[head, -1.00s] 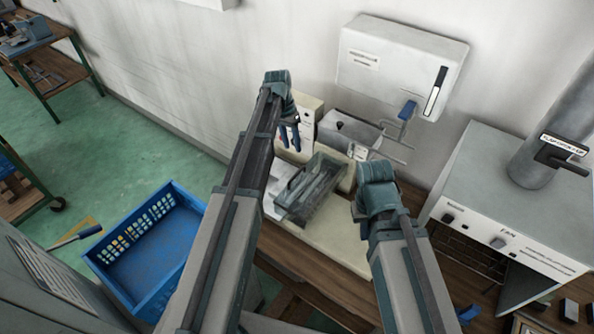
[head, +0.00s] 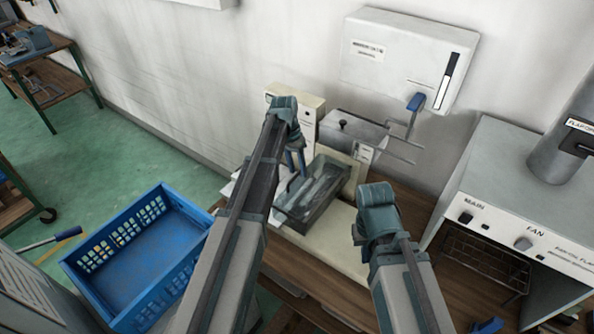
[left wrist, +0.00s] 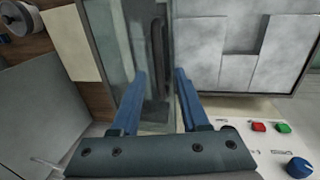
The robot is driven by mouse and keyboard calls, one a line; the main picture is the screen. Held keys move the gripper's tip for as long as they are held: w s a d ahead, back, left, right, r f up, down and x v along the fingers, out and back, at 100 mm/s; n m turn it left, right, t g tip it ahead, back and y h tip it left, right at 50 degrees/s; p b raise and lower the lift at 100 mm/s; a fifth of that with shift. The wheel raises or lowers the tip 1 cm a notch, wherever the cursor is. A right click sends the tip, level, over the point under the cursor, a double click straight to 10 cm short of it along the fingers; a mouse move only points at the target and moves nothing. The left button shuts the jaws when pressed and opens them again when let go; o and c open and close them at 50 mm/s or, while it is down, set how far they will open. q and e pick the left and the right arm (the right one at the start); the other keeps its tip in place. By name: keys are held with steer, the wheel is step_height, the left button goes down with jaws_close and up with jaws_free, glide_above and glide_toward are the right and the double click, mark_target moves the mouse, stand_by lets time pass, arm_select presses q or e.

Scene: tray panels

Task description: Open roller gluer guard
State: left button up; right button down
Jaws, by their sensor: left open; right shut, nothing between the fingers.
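The roller gluer is a cream machine (head: 338,238) on the bench. Its guard (head: 330,206) is a see-through, dark-edged cover that looks lowered over the machine; it also shows in the left wrist view (left wrist: 112,30). A dark upright bar (left wrist: 158,60), perhaps the guard's handle, shows between my fingers there. My left gripper (head: 296,162) is above the guard's far left part, its blue fingers apart with nothing gripped; the left wrist view shows them too (left wrist: 160,76). Contact cannot be told. My right gripper (head: 378,215) is right of the guard, shut and empty, its fingertips hidden by the wrist.
A red button (left wrist: 258,127), a green button (left wrist: 284,128) and a blue knob (left wrist: 299,168) are beside the left fingers. A wall box (head: 405,62) with a blue lever (head: 416,102) hangs behind. A blue crate (head: 140,255) is at left; an oven-like unit (head: 515,215) is at right.

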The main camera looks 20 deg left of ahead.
arm_select(q)
jaws_close()
stand_by(1.4)
